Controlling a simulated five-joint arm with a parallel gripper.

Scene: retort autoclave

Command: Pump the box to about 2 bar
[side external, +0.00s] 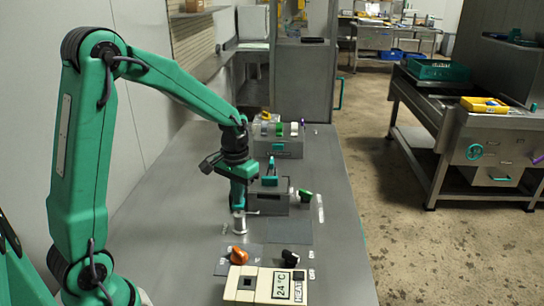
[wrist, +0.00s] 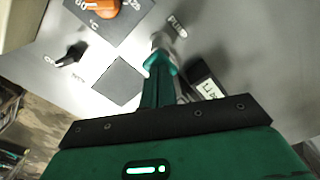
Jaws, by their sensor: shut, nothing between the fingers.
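My gripper (side external: 238,204) points down over a small silver pump (side external: 239,225) on the grey bench, left of the grey box (side external: 268,204). The fingers are shut with nothing between them. In the wrist view the teal fingertips (wrist: 159,66) are at the pump's metal top (wrist: 166,43), next to the lettering PUMP; I cannot tell whether they touch it. The box has a teal handle on its lid and a green-handled valve (side external: 306,195) at its right. A small digital display (wrist: 207,88) is partly hidden by my gripper, and its reading is not clear.
An orange knob (side external: 239,254) and a black knob (side external: 290,256) stand nearer the camera. A cream panel (side external: 262,284) shows 24 °C and HEAT. A grey square (side external: 291,232) marks bare bench. Another grey unit (side external: 279,148) stands farther back.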

